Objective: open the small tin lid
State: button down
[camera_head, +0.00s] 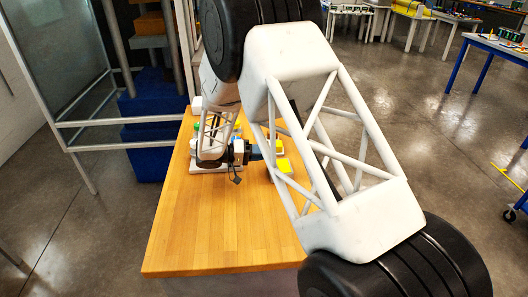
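My gripper (254,153) is at the far part of the wooden table, small and partly behind my own white arm links. It is low over the table, beside a yellow block-like item (284,166). Its fingers are too small and dark to show whether they are open or shut. I cannot pick out the small tin or its lid; either may be hidden behind my arm or too small to tell.
The wooden table (215,230) has a bare near half. A white base (203,168) and small green (196,127) and yellow (278,147) items are at its far end. A metal-framed clear panel (60,60) and blue bins (148,150) stand to the left.

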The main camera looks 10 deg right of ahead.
jog(key=shift+a+f+h, duration=0.3)
jog(key=shift+a+h, duration=0.15)
jog(key=shift+h, duration=0.25)
jog(key=c, duration=0.8)
grip_release()
jog(key=shift+c, duration=0.2)
jog(key=shift+a, duration=0.15)
jog(key=a, duration=0.7)
jog(key=shift+s+a+f, duration=0.15)
jog(key=shift+s+a, duration=0.05)
jog(key=shift+a, duration=0.05)
